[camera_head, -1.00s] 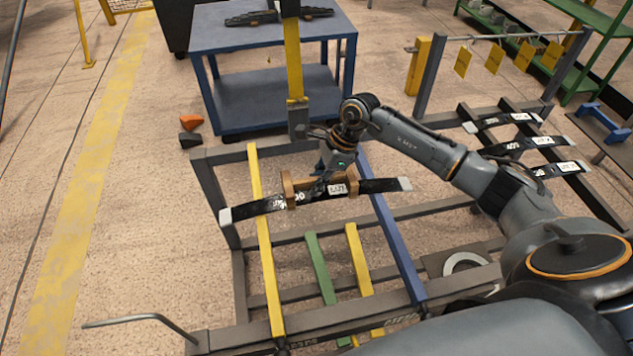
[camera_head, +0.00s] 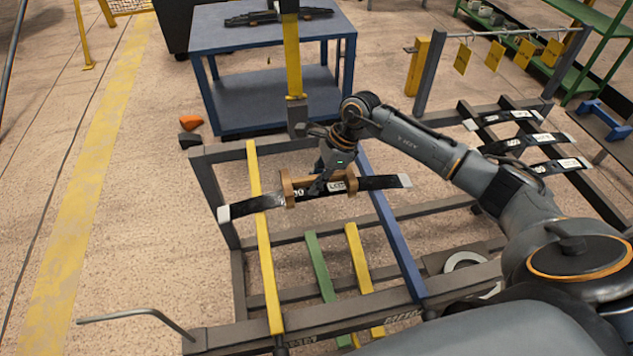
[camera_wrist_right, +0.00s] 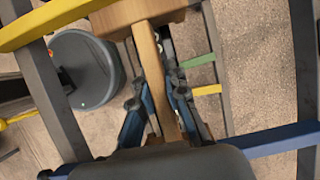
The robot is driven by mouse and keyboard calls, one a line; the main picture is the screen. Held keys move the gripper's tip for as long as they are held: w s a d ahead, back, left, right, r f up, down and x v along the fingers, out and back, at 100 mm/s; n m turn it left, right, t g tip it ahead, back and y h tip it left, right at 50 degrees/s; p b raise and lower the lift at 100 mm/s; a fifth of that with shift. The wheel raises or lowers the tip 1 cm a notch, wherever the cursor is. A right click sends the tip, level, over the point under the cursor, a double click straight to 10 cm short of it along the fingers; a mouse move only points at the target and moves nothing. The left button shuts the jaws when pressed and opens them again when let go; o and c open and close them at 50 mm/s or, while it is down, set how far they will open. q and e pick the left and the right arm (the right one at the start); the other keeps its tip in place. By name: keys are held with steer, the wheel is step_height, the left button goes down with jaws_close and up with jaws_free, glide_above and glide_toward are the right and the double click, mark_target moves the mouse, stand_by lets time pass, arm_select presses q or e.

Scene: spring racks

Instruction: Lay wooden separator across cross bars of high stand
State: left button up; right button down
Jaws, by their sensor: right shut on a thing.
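The wooden separator (camera_head: 287,192) is a light-brown bar with a block at each end. My right gripper (camera_head: 318,186) is shut on its middle; the right wrist view shows the bar (camera_wrist_right: 150,65) between the fingers (camera_wrist_right: 158,98). The high stand (camera_head: 232,208) is a grey frame with a yellow cross bar (camera_head: 265,250) and a blue cross bar (camera_head: 398,240). The separator is over the space between these bars, at a black spring with white ends (camera_head: 380,183). I cannot tell whether it touches the spring or bars. My left gripper is out of view.
Lower green (camera_head: 320,268) and yellow (camera_head: 358,258) bars lie inside the stand. More springs (camera_head: 545,142) rest on a rack at the right. A blue table (camera_head: 265,50) stands behind. Open floor lies left.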

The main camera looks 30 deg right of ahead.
steer(key=shift+s+f, duration=0.25)
steer(key=shift+f, duration=0.25)
steer(key=shift+s+f, duration=0.25)
steer(key=shift+f, duration=0.25)
steer(key=c, duration=1.3)
jaws_free()
steer(key=shift+w+a+f, duration=0.1)
steer(key=shift+w+f, duration=0.1)
steer(key=shift+w, duration=0.2)
steer(key=shift+s+d, duration=0.15)
steer(key=shift+d, duration=0.05)
steer(key=shift+r, duration=0.15)
steer(key=shift+d+r, duration=0.2)
steer(key=shift+r, duration=0.1)
steer(key=v, duration=1.1)
steer(key=shift+w+a+r, duration=0.25)
steer(key=shift+r, duration=0.25)
steer(key=shift+f, duration=0.1)
